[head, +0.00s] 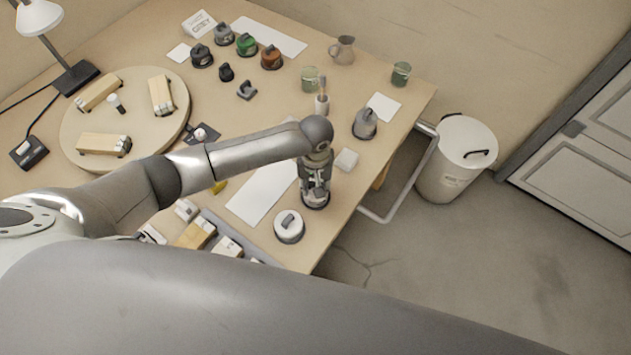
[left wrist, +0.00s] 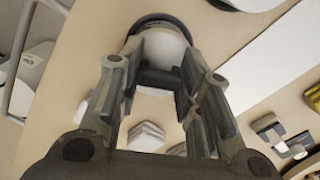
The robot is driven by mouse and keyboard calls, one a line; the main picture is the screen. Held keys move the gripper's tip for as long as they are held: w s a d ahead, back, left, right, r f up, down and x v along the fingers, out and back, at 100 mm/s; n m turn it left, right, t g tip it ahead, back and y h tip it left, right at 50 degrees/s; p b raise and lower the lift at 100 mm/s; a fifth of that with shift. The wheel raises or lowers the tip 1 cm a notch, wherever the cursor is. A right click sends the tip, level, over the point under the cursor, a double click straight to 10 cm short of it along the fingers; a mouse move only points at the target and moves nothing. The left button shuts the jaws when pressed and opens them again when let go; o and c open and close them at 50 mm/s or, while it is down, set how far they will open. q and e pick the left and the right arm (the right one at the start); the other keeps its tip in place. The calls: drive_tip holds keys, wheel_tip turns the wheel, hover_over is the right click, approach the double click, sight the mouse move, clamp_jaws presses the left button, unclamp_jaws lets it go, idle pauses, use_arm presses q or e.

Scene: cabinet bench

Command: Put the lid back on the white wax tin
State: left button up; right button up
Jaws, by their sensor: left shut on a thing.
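My left gripper (head: 316,190) points down near the front right of the bench and is shut. In the left wrist view its fingers (left wrist: 160,85) close on a dark bar-like handle (left wrist: 158,77). Right beyond the handle is a pale round piece (left wrist: 158,45) with a dark rim; its dark edge also shows under the gripper in the head view (head: 316,204). I cannot tell whether the held lid touches a tin below it. A white round piece with a grey handle (head: 289,227) stands nearer the front edge. My right gripper is out of view.
Grey, black, green and orange handled tins (head: 246,45) stand at the back. A grey one (head: 365,123) stands on the right. A white block (head: 346,160) is beside the gripper. A white sheet (head: 262,193) lies left of it. A white bin (head: 455,160) stands beyond the bench.

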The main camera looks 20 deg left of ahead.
use_arm(q)
drive_tip(key=shift+p, duration=0.4)
idle(0.7)
idle(0.3)
drive_tip(key=o, duration=1.3)
wheel_tip(320, 180, up, 7)
drive_tip(key=p, duration=0.8)
clamp_jaws()
idle(0.6)
